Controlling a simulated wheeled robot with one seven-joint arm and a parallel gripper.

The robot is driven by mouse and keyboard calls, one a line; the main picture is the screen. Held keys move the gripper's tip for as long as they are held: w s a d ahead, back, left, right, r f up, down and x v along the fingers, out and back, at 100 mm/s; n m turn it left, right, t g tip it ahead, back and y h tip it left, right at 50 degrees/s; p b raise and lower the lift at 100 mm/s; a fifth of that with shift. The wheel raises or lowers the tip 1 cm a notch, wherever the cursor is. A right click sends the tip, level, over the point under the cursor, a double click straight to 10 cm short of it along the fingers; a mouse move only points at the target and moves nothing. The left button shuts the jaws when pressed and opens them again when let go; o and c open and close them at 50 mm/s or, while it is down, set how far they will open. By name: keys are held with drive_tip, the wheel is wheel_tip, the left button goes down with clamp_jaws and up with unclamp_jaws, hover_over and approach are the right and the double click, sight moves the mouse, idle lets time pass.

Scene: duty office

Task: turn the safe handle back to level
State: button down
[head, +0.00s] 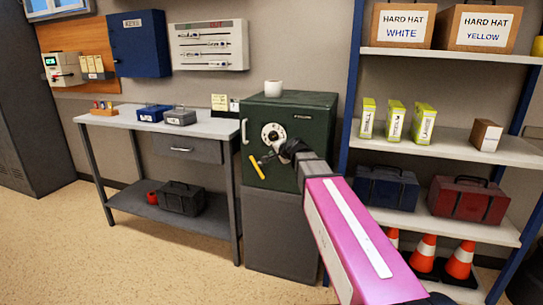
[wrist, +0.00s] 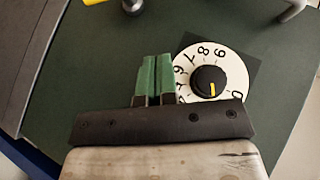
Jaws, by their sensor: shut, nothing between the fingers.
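The dark green safe (head: 315,112) stands on a grey cabinet, its door closed. A white numbered dial (head: 273,133) is on its door; it also shows in the wrist view (wrist: 234,72). Below the dial is the safe handle with a yellow grip (head: 257,167), slanting down to the right in the head view. Only a bit of yellow (wrist: 93,2) shows at the wrist view's top edge. My gripper (head: 281,151) is in front of the door, just right of the handle. In the wrist view its green-tipped fingers (wrist: 154,78) are together, empty, beside the dial and apart from the yellow grip.
A white mug (head: 273,89) stands on the safe. A workbench (head: 200,126) with small boxes is to the left. A shelf unit (head: 455,145) with boxes, toolboxes and cones is close on the right. The floor at front left is clear.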

sight(251, 158)
drive_tip(key=x, duration=0.8)
drive_tip(key=shift+w+a, duration=0.1)
drive_tip(key=shift+w, duration=0.05)
drive_tip(key=shift+a+f, duration=0.3)
drive_tip(key=shift+a, duration=0.2)
drive_tip(key=shift+a+f, duration=0.3)
drive_tip(key=shift+a, duration=0.25)
drive_tip(key=shift+a+f, duration=0.35)
drive_tip(key=shift+a, duration=0.2)
drive_tip(key=shift+w+a, duration=0.2)
drive_tip(key=shift+a, duration=0.55)
drive_tip(key=shift+w+a+f+n+g+h, duration=0.1)
drive_tip(key=shift+w+a+n+g+h, duration=0.15)
drive_tip(key=shift+a+n+g+h, duration=0.35)
drive_tip(key=shift+w+a+f+n+g+h, duration=0.15)
drive_tip(key=shift+a+g+h, duration=0.3)
drive_tip(key=shift+h, duration=0.45)
drive_tip(key=h, duration=0.1)
drive_tip(key=a+f+n+g+h, duration=0.1)
drive_tip(key=shift+w+h, duration=0.25)
drive_tip(key=shift+h, duration=0.15)
drive_tip(key=shift+a+f, duration=0.1)
drive_tip(key=shift+f, duration=0.05)
drive_tip(key=shift+a+f, duration=0.15)
drive_tip(key=shift+s, duration=0.1)
